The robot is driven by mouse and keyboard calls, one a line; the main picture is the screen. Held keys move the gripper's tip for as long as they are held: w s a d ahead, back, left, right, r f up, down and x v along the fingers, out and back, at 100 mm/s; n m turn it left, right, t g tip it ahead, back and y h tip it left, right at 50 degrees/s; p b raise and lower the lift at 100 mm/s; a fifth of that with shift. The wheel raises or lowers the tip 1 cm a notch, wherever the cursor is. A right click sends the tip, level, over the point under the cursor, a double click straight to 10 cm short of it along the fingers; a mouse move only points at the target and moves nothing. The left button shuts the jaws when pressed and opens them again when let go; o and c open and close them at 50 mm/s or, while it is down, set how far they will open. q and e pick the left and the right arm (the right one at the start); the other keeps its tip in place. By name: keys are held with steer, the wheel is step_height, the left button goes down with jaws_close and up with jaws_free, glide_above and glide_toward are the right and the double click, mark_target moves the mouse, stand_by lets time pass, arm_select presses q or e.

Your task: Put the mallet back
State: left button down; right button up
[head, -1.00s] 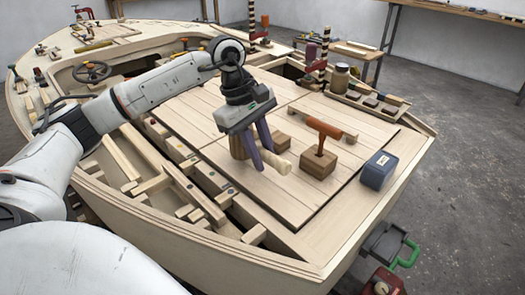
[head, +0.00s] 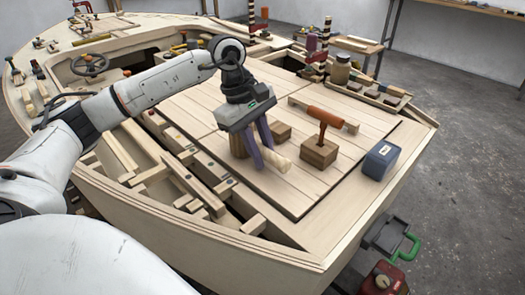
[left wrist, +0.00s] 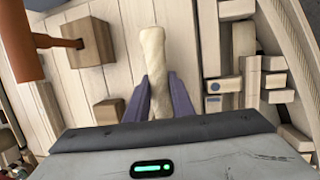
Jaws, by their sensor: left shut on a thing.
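What looks like the mallet has a pale, mottled handle (head: 279,162) and a brown round head (head: 238,146) behind my fingers. My left gripper (head: 268,156) is shut on it, over the plank deck panel (head: 285,190). In the left wrist view the pale handle (left wrist: 151,60) lies between the purple fingers (left wrist: 157,98), its end pointing away. The head is hidden there. I cannot tell whether the mallet touches the planks. My right gripper is not in view.
An orange T-shaped tool (head: 324,117) stands in a wooden block (head: 319,154) to the right. A low wooden bar (head: 352,128) lies behind it. A smaller block (head: 281,131) sits behind the gripper. A blue box (head: 380,161) stands near the right edge.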

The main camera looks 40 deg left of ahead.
arm_select(q)
steer(key=c, duration=1.5)
jaws_free()
steer(key=shift+o, duration=0.2)
steer(key=p+v, duration=0.1)
steer(key=v, duration=0.9)
steer(key=shift+r, duration=0.2)
